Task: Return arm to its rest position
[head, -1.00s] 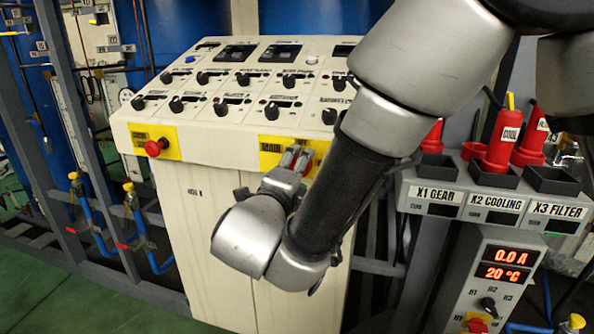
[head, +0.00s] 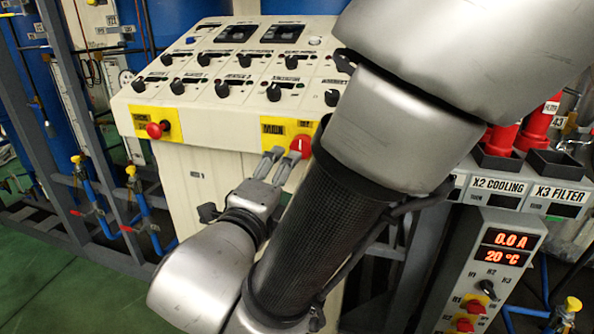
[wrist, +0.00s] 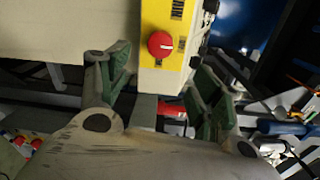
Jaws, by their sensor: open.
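My gripper (head: 278,158) is in front of the cream control console (head: 185,215). In the head view its fingers point up toward the red main switch (head: 300,146) on a yellow plate. My arm is bent, with its dark forearm tube and silver joints across the right and lower middle of the head view. In the wrist view my gripper (wrist: 162,85) is open and nothing shows held. A red knob (wrist: 160,44) on a yellow plate lies beyond the fingers, with a visible gap. My arm hides part of the console's right side.
A red button (head: 154,130) sits on the console's left front edge. At right are labelled sockets with red plugs (head: 541,115) and a cabinet with a lit display (head: 505,248). Blue pipes and a grey frame (head: 75,95) stand at left. Green floor (head: 60,270) is clear at lower left.

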